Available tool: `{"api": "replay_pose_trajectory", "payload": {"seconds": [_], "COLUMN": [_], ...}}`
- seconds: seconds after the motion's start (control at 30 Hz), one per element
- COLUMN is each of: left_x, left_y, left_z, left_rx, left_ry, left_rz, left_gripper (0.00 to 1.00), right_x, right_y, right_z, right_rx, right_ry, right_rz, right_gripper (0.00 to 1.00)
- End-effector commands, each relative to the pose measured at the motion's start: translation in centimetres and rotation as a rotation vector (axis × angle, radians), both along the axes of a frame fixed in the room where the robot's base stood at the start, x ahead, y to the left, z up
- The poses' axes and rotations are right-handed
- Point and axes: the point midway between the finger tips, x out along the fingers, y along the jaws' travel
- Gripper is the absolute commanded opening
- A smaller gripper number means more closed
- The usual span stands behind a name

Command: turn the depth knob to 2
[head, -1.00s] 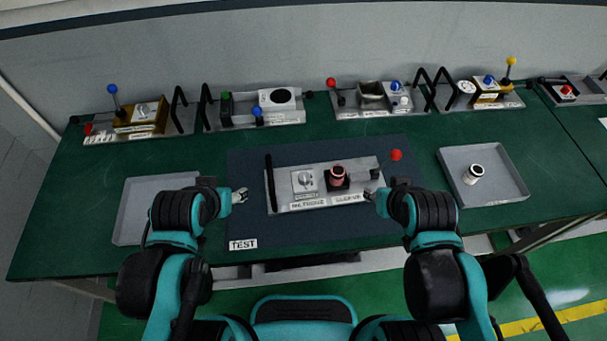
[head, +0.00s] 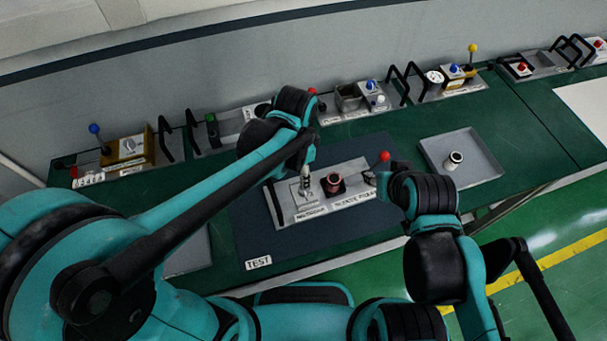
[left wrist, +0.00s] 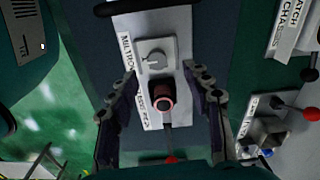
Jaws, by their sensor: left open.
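The grey metal unit (head: 283,208) lies on the dark mat. Its silver dial knob (left wrist: 155,62) sits on a white plate; the scale around it is too small to read. In the head view the knob is partly hidden under my left gripper (head: 304,182), which points down just above it. The left wrist view shows my left gripper (left wrist: 161,77) open, its fingers apart on either side of the unit, with the knob just beyond the tips. My right gripper (head: 372,178) is by the unit's right end, beside the red-ball lever (head: 384,157); its fingers are too small to judge.
A copper-coloured cylinder (left wrist: 165,97) stands in a dark socket beside the knob. A black handle (left wrist: 140,6) edges the unit. A grey tray (head: 484,176) with a small white cup (head: 454,160) lies right. Several other units line the back of the table.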

Motion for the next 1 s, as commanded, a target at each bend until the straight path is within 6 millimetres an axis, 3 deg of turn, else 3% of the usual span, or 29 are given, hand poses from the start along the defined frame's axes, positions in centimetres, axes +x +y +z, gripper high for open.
{"api": "replay_pose_trajectory", "payload": {"seconds": [0.17,0.6,1.0], "left_x": [0.0,0.0,0.0], "left_y": [-1.2,-1.2,-1.2], "left_z": [-0.9,-7.4,-8.3], "left_rx": [0.016,0.016,0.016], "left_ry": [0.034,0.034,0.032], "left_rz": [-0.074,-0.073,-0.072], "left_gripper": [0.49,0.49,0.49], "right_x": [0.0,0.0,0.0], "right_y": [0.0,0.0,0.0], "right_z": [0.3,-1.7,-1.8], "right_rx": [0.000,0.000,0.000], "right_ry": [0.000,0.000,0.000], "right_rz": [0.000,0.000,0.000], "right_gripper": [0.40,0.40,0.40]}}
